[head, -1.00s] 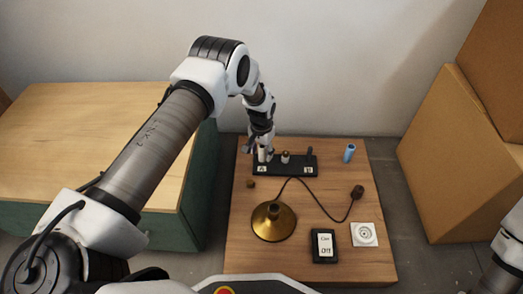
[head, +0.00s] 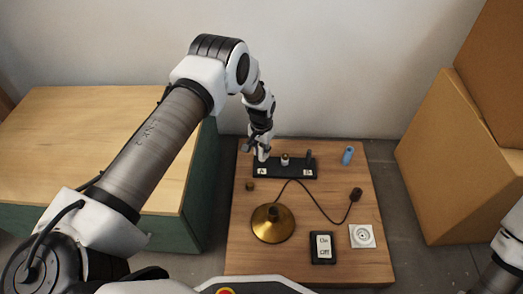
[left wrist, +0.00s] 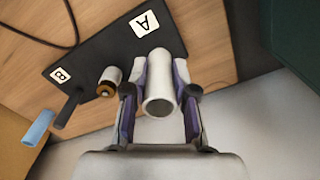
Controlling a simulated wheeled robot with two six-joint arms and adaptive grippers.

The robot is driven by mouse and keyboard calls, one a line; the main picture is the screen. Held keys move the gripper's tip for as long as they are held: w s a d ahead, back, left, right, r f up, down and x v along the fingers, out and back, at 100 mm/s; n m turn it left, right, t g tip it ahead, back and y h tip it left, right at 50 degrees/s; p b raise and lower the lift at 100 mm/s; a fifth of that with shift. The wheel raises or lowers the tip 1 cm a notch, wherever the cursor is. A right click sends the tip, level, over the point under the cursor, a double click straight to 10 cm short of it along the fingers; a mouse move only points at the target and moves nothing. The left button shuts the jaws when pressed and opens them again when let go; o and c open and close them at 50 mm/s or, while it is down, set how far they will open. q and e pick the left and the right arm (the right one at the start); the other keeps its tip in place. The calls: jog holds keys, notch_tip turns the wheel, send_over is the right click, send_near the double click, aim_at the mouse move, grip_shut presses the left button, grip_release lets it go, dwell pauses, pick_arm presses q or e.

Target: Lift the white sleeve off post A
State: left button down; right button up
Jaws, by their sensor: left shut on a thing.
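The white sleeve (left wrist: 160,88) is a pale, hollow tube at the A end of the black block (left wrist: 105,60). My left gripper (left wrist: 160,98) is shut on it, one finger on each side. In the head view the left gripper (head: 262,150) is over the A label (head: 262,171). Post A is hidden by the sleeve, and I cannot tell how far the sleeve sits on it. Post B (head: 309,156) is a bare dark peg at the other end. My right gripper is out of view.
A white and brass lamp socket (head: 285,159) stands mid-block. A blue sleeve (head: 347,156) stands on the table (head: 340,200) to the right. A brass lamp base (head: 270,225), a corded plug (head: 356,193), a switch card (head: 323,247) and a wall outlet (head: 362,236) are nearer.

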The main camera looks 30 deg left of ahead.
pick_arm(q)
notch_tip(320, 180, up, 8)
jog(key=p, duration=0.6)
jog(key=shift+p, duration=0.4)
jog(key=shift+f, duration=0.1)
